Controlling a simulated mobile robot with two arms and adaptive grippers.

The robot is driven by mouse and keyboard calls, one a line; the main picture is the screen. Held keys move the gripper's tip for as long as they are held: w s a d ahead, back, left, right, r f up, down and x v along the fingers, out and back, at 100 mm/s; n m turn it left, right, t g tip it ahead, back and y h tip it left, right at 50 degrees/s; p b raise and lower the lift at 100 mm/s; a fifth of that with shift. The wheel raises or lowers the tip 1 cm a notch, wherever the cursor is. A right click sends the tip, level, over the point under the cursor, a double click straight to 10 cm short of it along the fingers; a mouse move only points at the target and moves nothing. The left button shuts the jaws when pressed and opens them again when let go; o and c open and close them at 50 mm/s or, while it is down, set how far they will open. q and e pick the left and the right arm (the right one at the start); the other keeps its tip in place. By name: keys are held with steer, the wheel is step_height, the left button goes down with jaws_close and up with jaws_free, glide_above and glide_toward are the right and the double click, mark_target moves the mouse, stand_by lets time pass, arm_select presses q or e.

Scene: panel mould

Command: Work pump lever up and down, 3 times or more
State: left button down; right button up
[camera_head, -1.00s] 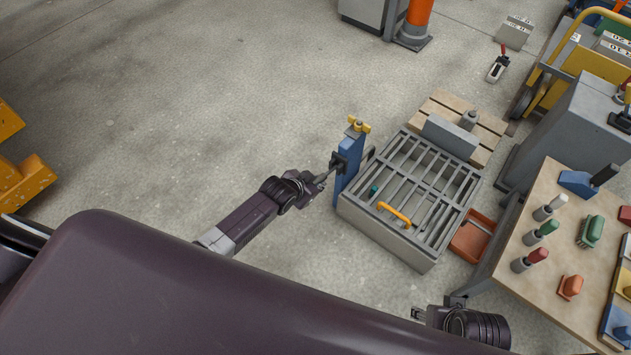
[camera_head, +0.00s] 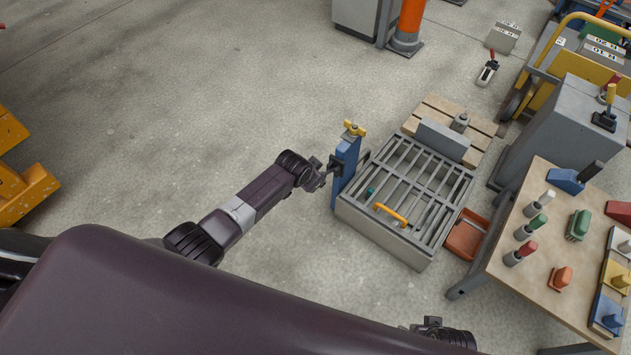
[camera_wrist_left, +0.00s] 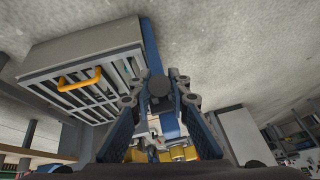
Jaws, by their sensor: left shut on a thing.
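A blue upright post (camera_head: 346,170) with a yellow knob (camera_head: 354,129) on top stands at the left side of a grey grated box. My left gripper (camera_head: 333,166) is at the upper left side of this post. In the left wrist view its fingers (camera_wrist_left: 158,98) are shut on a dark round-ended part (camera_wrist_left: 158,86), which looks like the pump lever's grip, in front of the blue post (camera_wrist_left: 151,44). The lever's full length and angle are hidden. My right gripper (camera_head: 432,325) shows only partly at the bottom edge, away from the pump, its fingers unclear.
The grated box (camera_head: 385,232) has an orange handle (camera_head: 390,214) on its front part. An orange-red tray (camera_head: 466,236) lies right of it, then a table (camera_head: 540,262) with several coloured handles. A wooden pallet (camera_head: 434,107) lies behind. The floor left of the post is clear.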

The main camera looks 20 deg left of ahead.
arm_select(q)
steer(key=shift+r, duration=0.1)
stand_by(0.4)
steer(key=c, duration=1.8)
jaws_free()
steer(key=shift+r, duration=0.1)
steer(key=v, duration=1.1)
steer(key=shift+s+r, duration=0.15)
steer(key=shift+r, duration=0.2)
